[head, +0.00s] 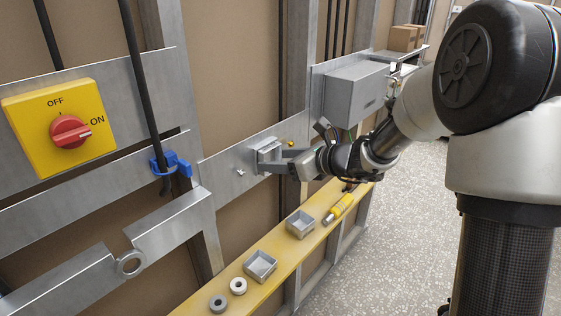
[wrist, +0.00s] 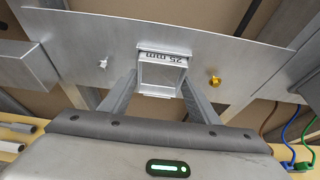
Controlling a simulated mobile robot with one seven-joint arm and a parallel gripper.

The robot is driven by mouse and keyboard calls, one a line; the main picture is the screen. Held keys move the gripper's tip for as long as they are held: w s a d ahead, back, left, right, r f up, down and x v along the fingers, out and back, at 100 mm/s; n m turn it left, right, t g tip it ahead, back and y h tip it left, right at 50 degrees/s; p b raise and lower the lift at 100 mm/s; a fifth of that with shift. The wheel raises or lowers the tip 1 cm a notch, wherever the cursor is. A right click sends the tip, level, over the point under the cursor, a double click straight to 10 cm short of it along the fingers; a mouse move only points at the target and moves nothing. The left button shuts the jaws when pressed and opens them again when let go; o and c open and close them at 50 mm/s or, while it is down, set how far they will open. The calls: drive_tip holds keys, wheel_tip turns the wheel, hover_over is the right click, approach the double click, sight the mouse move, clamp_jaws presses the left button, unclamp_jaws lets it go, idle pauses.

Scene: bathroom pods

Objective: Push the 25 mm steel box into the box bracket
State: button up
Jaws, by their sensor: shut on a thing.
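The grey steel box (wrist: 162,76) is square and sits between the two fingers of my gripper (wrist: 160,88) in the wrist view. Upside-down "25 mm" lettering shows along its upper edge; I cannot tell whether the lettering is on the box or on the bracket. In the head view my gripper (head: 281,162) reaches the box (head: 268,151) at the metal wall plate. The box bracket is hard to tell apart from the box, and how deep the box sits in it is hidden. The fingers are shut on the box sides.
A white peg (wrist: 103,65) and a yellow knob (wrist: 214,81) stick out of the plate (wrist: 235,58) on either side. A yellow shelf (head: 284,240) below holds two open grey boxes, two rings and a yellow-handled tool. A grey enclosure (head: 352,92) stands to the right.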

drive_tip(key=shift+w+a, duration=0.1)
drive_tip(key=o, duration=1.2)
drive_tip(key=p+v, duration=0.1)
drive_tip(key=v, duration=1.6)
drive_tip(key=shift+c, duration=0.4)
